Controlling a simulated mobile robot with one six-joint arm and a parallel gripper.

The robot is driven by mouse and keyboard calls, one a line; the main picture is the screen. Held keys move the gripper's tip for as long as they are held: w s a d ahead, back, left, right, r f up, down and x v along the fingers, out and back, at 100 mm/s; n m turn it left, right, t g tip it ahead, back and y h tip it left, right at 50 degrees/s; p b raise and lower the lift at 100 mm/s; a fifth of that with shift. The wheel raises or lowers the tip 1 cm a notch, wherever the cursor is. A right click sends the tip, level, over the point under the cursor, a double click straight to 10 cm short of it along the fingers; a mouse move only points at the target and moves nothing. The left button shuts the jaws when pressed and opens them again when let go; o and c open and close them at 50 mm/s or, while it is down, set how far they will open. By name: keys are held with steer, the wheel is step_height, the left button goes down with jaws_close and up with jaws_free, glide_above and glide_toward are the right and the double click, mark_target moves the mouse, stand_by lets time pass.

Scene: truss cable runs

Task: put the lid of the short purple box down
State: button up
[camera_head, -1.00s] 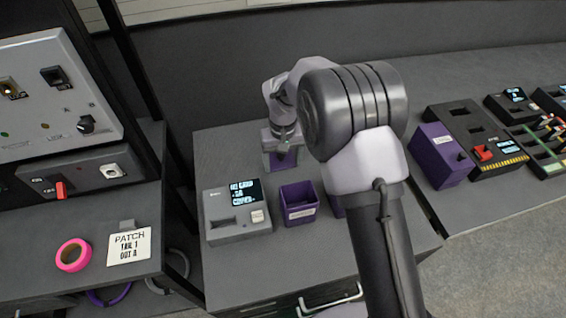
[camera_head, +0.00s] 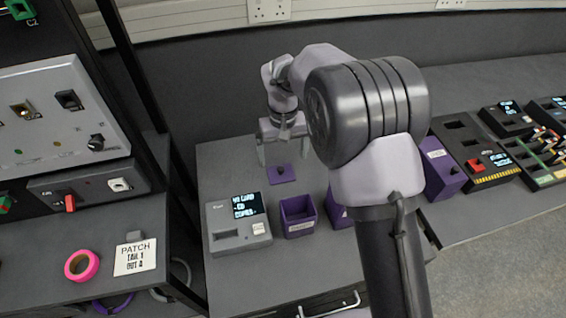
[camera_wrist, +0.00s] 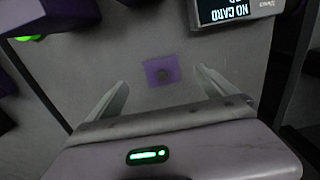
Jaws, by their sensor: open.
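The purple square lid (camera_head: 281,174) with a dark knob lies flat on the grey bench top, behind the boxes. It also shows in the wrist view (camera_wrist: 154,76), knob up. My gripper (camera_head: 283,156) is open and empty above the lid, its fingers spread wide to either side and apart from it. In the wrist view the two fingers (camera_wrist: 161,80) flank the lid with clear gaps. An open-topped short purple box (camera_head: 289,226) with a pale label stands in front of the lid, on the same bench.
A grey card reader (camera_head: 238,224) with a lit screen stands left of the open box. Another purple box (camera_head: 340,213) is partly hidden by my arm. Bench around the lid is clear.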

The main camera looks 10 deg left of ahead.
steer(key=s+d+r+m+t+y, duration=0.1)
steer(key=s+d+r+m, duration=0.15)
steer(key=d+r, duration=0.35)
steer(key=s+d+r+m+t, duration=0.1)
steer(key=s+d+r, duration=0.25)
steer(key=r, duration=0.35)
steer(key=s+d+r+m+t+y, duration=0.1)
steer(key=s+d+r, duration=0.35)
steer(key=r, duration=0.25)
steer(key=s+d+m+t, duration=0.1)
steer(key=s+d+m, duration=0.1)
steer(key=s, duration=0.5)
steer(key=s+d+m+t, duration=0.1)
steer(key=s+d+m, duration=0.2)
steer(key=s+d, duration=0.2)
steer(key=s, duration=0.3)
steer(key=shift+s+r+t, duration=0.2)
steer(key=shift+r+t, duration=0.05)
steer(key=shift+t, duration=0.15)
